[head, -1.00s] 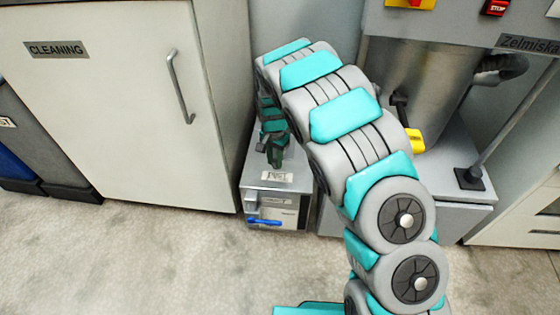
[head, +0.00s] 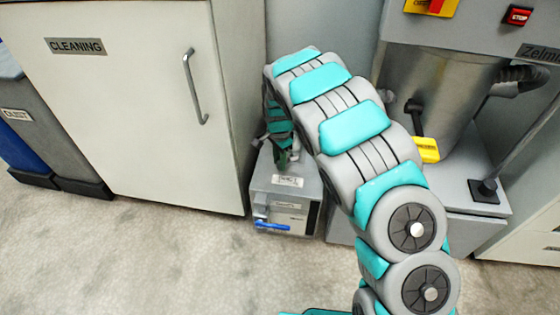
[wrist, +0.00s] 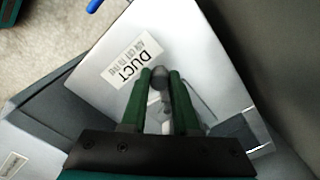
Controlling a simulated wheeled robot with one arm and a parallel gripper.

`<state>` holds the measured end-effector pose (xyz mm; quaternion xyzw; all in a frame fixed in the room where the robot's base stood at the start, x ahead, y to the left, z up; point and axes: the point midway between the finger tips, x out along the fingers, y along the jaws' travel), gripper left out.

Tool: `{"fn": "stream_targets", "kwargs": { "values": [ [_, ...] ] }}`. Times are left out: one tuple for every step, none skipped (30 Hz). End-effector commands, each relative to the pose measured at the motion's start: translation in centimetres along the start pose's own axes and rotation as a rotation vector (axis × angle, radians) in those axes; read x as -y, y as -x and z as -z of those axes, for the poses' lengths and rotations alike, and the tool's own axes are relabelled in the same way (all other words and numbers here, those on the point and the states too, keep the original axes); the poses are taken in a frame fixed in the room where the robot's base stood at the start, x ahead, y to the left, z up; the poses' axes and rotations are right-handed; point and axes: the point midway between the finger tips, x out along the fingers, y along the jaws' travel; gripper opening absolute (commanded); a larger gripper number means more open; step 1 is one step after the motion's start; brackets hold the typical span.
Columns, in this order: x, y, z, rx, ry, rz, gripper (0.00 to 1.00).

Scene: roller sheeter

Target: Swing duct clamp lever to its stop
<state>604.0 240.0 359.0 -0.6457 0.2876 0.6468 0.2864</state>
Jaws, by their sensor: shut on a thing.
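The duct clamp lever shows in the wrist view as a grey rounded knob (wrist: 158,82) between my green fingertips, above the top of a light grey box. My gripper (wrist: 160,74) is shut on it. The box top carries a white label (wrist: 130,60) reading "DUCT". In the head view my gripper (head: 283,158) points down over the back of the small grey box (head: 258,187), behind its top label. The lever is hidden there by my gripper. The rest of the lever and its stop cannot be made out.
A white cabinet marked "CLEANING" (head: 130,110) stands close on the left of the box. A grey machine with a metal drum (head: 450,95) and a yellow-tipped handle (head: 426,150) stands on the right. A blue handle (head: 273,226) is on the box front. Open floor lies in front.

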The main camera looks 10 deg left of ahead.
Motion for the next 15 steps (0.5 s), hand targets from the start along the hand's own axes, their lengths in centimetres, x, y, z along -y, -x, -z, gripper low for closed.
{"fn": "stream_targets", "kwargs": {
  "values": [
    [0.18,0.13,0.03,-0.001,0.0,0.006,0.0],
    [0.19,0.13,0.03,-0.001,0.0,0.006,0.0],
    [0.19,0.13,0.03,-0.001,0.0,0.006,0.0],
    [0.2,0.13,0.03,-0.001,0.0,0.006,0.0],
    [0.2,0.14,0.03,-0.002,0.0,0.006,0.0],
    [0.21,0.14,0.03,-0.002,0.0,0.007,0.33],
    [0.21,0.13,0.03,-0.002,0.0,0.006,0.36],
    [0.2,0.12,0.03,-0.002,0.001,0.006,0.4],
    [0.18,0.11,0.02,-0.001,0.001,0.005,0.44],
    [0.16,0.1,0.02,-0.001,0.001,0.005,0.48],
    [0.15,0.09,0.02,-0.001,0.001,0.005,0.51],
    [0.13,0.08,0.02,-0.001,0.001,0.004,0.56],
    [0.13,0.07,0.02,-0.001,0.001,0.004,0.59],
    [0.12,0.07,0.02,-0.001,0.001,0.004,0.59],
    [0.11,0.06,0.02,-0.001,0.001,0.004,0.59]
  ]
}}
